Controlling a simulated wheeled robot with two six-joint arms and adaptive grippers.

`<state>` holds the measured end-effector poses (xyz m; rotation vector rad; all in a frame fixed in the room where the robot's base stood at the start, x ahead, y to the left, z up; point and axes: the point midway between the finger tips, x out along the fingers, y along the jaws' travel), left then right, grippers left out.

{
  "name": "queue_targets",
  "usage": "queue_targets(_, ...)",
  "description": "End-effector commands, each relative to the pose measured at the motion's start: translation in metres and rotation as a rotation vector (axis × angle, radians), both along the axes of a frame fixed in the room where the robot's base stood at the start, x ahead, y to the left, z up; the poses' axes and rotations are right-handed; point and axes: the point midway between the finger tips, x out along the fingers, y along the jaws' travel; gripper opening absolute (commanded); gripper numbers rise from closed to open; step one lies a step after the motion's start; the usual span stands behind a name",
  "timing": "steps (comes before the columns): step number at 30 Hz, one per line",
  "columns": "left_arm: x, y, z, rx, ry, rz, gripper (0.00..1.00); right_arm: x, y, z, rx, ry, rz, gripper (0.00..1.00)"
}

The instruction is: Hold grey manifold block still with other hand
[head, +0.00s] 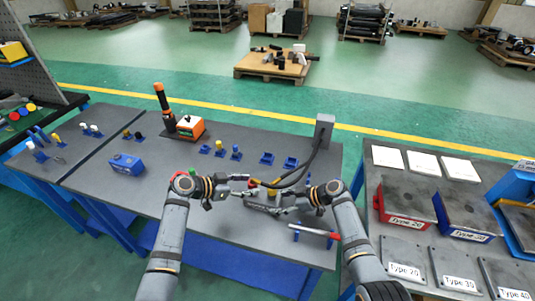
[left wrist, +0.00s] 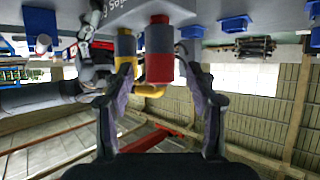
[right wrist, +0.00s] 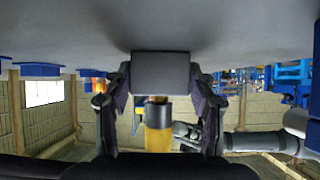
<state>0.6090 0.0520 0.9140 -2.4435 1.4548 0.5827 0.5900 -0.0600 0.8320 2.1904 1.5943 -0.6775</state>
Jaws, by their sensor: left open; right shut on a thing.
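The grey manifold block (head: 263,205) is on the grey table, between my two grippers. Red and yellow parts are at its top. My right gripper (head: 288,200) is shut on the block; in the right wrist view the block's grey end (right wrist: 160,73) sits between the fingertips, with a yellow, dark-banded cylinder (right wrist: 158,135) beyond. My left gripper (head: 241,187) is open beside the block's left side. In the left wrist view, a red cylinder (left wrist: 159,50) and a grey-and-yellow one (left wrist: 126,48) are between its fingers (left wrist: 158,75); contact cannot be told.
A red-handled tool (head: 315,231) lies on blue holders at the front right. A grey post (head: 323,131) with a dark cable stands behind the right gripper. Blue holders (head: 267,158), an orange box (head: 189,128) and a blue box (head: 127,163) stand farther back and left.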

Motion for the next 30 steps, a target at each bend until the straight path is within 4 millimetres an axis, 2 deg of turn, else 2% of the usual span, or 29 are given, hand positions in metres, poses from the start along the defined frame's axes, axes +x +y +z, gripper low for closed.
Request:
queue_targets(12,-0.017,0.031,0.017,0.003,-0.001,0.0,0.57,0.0,0.0,0.0,0.0,0.001,-0.001,0.13)
queue_targets(25,-0.019,0.036,0.021,0.002,-0.001,0.0,0.57,0.0,0.0,0.0,0.0,0.0,0.0,0.13)
queue_targets(30,-0.031,0.058,0.032,0.007,-0.002,-0.001,0.57,0.0,0.0,0.0,0.0,0.0,0.0,0.13)
